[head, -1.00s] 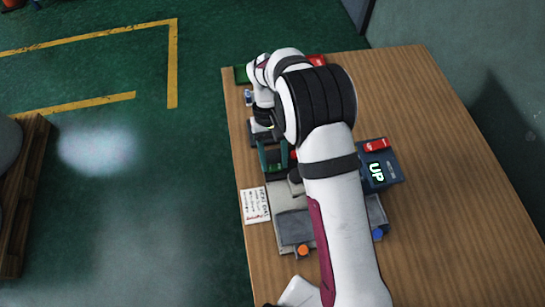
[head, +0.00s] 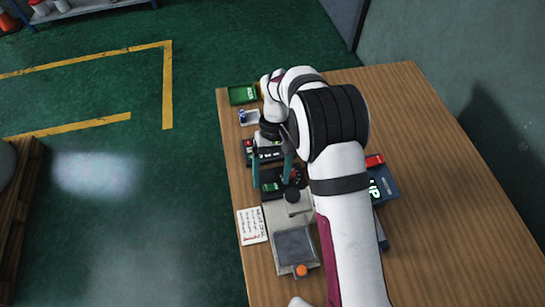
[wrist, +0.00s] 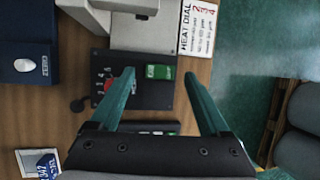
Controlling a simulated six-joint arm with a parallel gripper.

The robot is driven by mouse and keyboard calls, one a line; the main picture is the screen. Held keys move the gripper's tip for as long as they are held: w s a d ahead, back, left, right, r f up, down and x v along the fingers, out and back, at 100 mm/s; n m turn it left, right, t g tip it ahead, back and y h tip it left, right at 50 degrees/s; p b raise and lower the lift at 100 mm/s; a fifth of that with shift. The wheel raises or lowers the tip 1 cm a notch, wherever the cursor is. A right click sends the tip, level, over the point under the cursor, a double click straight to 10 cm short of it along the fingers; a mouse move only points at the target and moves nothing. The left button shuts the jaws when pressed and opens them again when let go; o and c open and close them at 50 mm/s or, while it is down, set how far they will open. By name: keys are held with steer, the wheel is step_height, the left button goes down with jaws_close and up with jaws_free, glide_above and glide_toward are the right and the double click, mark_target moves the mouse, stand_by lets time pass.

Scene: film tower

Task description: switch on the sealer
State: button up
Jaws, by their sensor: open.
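The sealer's black control panel (wrist: 140,92) is below my gripper, next to the grey sealer body (wrist: 132,32). A green switch (wrist: 160,72) on it shows between my fingertips in the wrist view. A red dial (wrist: 108,86) is beside it, partly hidden by my left finger. In the head view, the green switch (head: 270,187) is near the front of the panel. My gripper (head: 272,182), with teal fingers, is open and empty over the panel; it also shows in the wrist view (wrist: 157,74). I cannot tell whether a finger touches the panel.
A heat dial card (head: 252,226) lies at the table's left edge. A grey plate (head: 294,247) with an orange knob is nearer. A dark blue box (head: 382,187) stands right of my arm. A green tray (head: 242,94) is at the far left corner. The table's right side is clear.

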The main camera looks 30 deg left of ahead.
steer(key=v, duration=1.5)
steer(key=d+r+m+y, duration=0.1)
steer(key=d+r+m, duration=0.3)
steer(key=d+r, duration=0.5)
steer(key=s+d+m+t+y, duration=0.2)
steer(key=s+d+m, duration=0.45)
steer(key=d, duration=0.75)
steer(key=s+d+f+m+t, duration=0.1)
steer(key=s+d+f+m, duration=0.1)
steer(key=s, duration=0.4)
steer(key=s+d+f+m+t, duration=0.1)
steer(key=s+d+f+m, duration=0.1)
steer(key=s, duration=0.5)
steer(key=shift+d+f+y, duration=0.4)
steer(key=shift+d+f, duration=0.1)
steer(key=shift+d, duration=0.4)
steer(key=shift+o, duration=0.3)
steer(key=shift+m, duration=0.25)
